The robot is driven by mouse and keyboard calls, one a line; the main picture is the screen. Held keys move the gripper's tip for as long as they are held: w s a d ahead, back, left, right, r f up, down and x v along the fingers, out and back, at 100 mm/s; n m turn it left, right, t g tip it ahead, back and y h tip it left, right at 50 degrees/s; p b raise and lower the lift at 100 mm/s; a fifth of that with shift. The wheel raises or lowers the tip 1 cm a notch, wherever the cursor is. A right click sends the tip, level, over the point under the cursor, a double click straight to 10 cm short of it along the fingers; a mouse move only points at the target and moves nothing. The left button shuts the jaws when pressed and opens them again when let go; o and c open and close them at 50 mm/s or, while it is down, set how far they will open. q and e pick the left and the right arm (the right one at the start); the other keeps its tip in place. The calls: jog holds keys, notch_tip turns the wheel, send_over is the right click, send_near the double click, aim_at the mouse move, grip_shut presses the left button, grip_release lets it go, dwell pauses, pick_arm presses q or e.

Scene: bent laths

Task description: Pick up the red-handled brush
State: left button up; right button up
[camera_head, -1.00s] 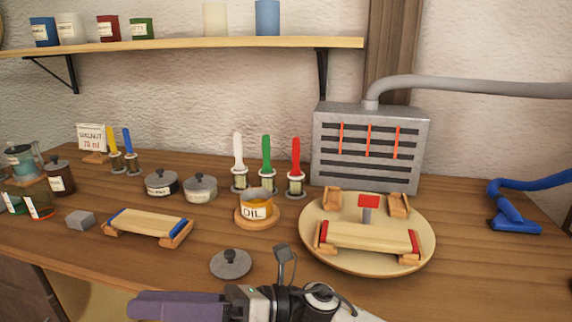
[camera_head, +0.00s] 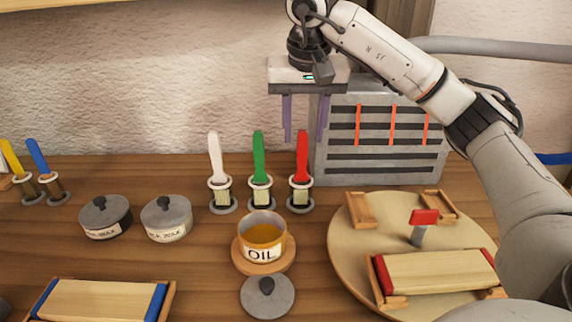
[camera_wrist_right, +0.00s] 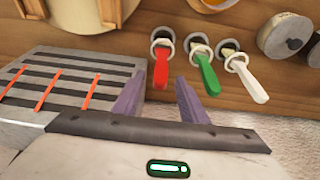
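The red-handled brush (camera_head: 301,168) stands upright in a small holder, right of a green-handled brush (camera_head: 259,165) and a white-handled brush (camera_head: 217,165). My right gripper (camera_head: 304,140) is open with its purple fingers pointing down, just above the red handle. In the right wrist view, the red handle (camera_wrist_right: 160,70) lies beyond the open fingertips (camera_wrist_right: 155,82), between them. The gripper is empty. My left gripper is not in view.
The grey slotted box (camera_head: 385,145) stands close to the right of the red brush. An oil pot (camera_head: 264,240) sits in front on a wooden coaster. A round board (camera_head: 345,245) with a lath in blocks lies at the right.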

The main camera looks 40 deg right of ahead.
aim_at(305, 142)
jog(key=x, duration=0.3)
jog(key=shift+s+f+b, duration=0.25)
jog(key=shift+f+b, duration=0.1)
jog(key=shift+f, duration=0.1)
jog(key=x, duration=0.6)
jog(key=shift+w+a, duration=0.1)
jog(key=shift+a, duration=0.05)
jog(key=shift+r, duration=0.1)
jog(key=shift+c, duration=0.4)
grip_shut()
notch_tip(305, 142, up, 10)
jog(key=p, duration=0.1)
